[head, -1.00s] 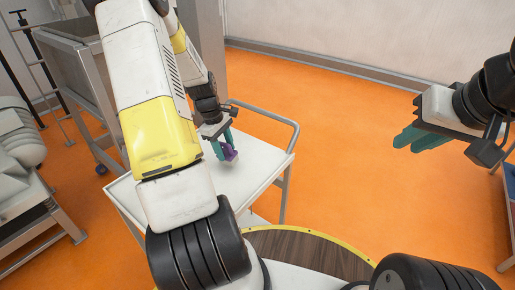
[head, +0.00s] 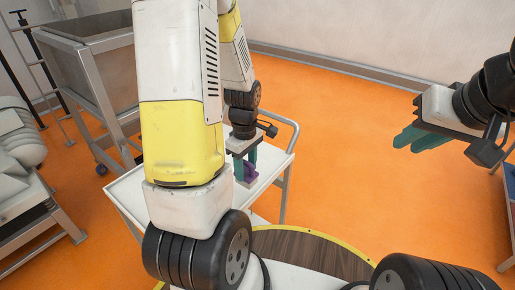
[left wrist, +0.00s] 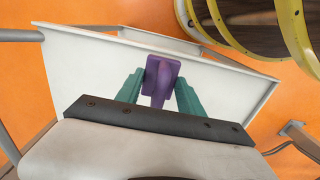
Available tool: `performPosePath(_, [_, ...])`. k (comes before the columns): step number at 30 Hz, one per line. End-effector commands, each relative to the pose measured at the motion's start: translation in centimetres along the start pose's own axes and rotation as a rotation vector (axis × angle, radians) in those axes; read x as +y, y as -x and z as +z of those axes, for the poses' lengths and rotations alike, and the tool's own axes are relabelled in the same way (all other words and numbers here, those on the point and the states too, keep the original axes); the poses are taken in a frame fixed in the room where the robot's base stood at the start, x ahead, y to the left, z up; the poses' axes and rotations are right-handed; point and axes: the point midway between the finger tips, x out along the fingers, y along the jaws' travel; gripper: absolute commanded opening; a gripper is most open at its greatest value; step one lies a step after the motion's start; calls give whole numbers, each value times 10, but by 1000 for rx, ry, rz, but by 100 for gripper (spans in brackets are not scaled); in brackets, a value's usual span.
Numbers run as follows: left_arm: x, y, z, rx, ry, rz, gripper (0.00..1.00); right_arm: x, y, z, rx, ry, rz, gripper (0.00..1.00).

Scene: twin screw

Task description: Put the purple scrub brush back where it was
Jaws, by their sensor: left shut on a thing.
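The purple scrub brush (head: 250,171) is held between the teal fingers of my left gripper (head: 246,173), over the white top of the cart (head: 126,192) near its right side. In the left wrist view the brush (left wrist: 161,77) sits between the two fingers, with the white cart top (left wrist: 90,62) behind it. I cannot tell whether the brush touches the cart top. My left arm hides much of the cart in the head view. My right gripper (head: 420,138) is up at the right, empty, with its two fingertips apart.
The cart's grey handle (head: 290,128) rises at its far right. A metal-framed bin (head: 100,55) stands behind on the left, and a metal bench (head: 42,225) with grey items is at the left edge. The orange floor (head: 365,170) is clear between the cart and my right gripper.

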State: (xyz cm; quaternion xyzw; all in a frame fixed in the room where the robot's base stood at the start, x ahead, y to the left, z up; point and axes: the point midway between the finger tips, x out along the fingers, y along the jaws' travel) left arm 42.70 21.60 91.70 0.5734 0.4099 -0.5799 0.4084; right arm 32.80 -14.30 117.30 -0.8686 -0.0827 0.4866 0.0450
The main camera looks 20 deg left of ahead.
Motion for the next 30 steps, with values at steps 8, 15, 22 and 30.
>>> performPosePath(8, [20, -2, -8, 0, 7, 3, 0, 0, 0, 0, 0, 0, 0, 21])
performPosePath(15, [66, -8, -54, 0, 5, 1, 0, 0, 0, 0, 0, 0, 0, 21])
performPosePath(22, [103, -12, -90, 0, 3, 3, 0, 0, 0, 0, 0, 0, 0, 21])
performPosePath(30, [113, -19, -101, -1, 2, 0, 0, 0, 0, 0, 0, 0, 0, 21])
